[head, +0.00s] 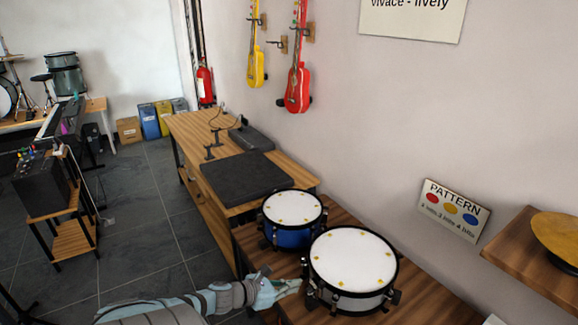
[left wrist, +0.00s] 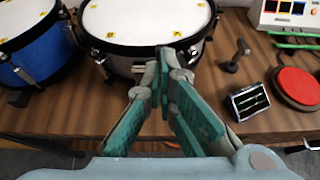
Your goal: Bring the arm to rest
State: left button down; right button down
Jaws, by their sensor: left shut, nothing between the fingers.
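My left arm (head: 215,298) comes in from the bottom left of the head view. Its gripper (head: 289,287) is at the front edge of the wooden table, beside the white drum (head: 352,260). In the left wrist view the teal fingers of this gripper (left wrist: 169,62) come together at their tips, shut and empty. The tips overlap the lower rim of the white drum (left wrist: 146,20) in the picture; I cannot tell whether they touch it. My right gripper is not in view.
A blue drum (head: 291,222) stands beside the white one. A red pad (left wrist: 298,86), a small dark box (left wrist: 248,102) and a device with coloured buttons (left wrist: 285,17) lie on the table. A wooden shelf (head: 520,252) juts from the wall.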

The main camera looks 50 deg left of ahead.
pick_arm(q)
jog(key=shift+a+f, duration=0.1)
jog(key=shift+s, duration=0.1)
dwell(0.3)
jog(key=s+a+f+n+g+y, duration=0.35)
jog(key=s+a+f+n, duration=0.35)
jog(key=n, duration=0.8)
jog(key=s+d+f+n+g+y+b, duration=0.1)
jog(key=s+d+f+n+g, duration=0.1)
jog(key=s+f+n, duration=0.45)
jog(key=s+d+f+n+g+y+b, duration=0.1)
jog(key=s+d+f+n+g, duration=0.1)
jog(key=s+f+n, duration=0.45)
jog(key=s+d+f+n+g+h+b, duration=0.2)
jog(key=s+d+f+n+g, duration=0.2)
jog(key=s+d+f+n, duration=0.5)
jog(key=s+d+f+h+b, duration=0.1)
jog(key=d+f, duration=0.2)
jog(key=d, duration=0.4)
jog(key=s+d+f, duration=0.2)
jog(key=d+f, duration=0.2)
jog(key=d, duration=0.4)
jog(key=shift+s+f+h+b, duration=0.2)
jog(key=shift+s+h+b, duration=0.05)
jog(key=shift+h+b, duration=0.15)
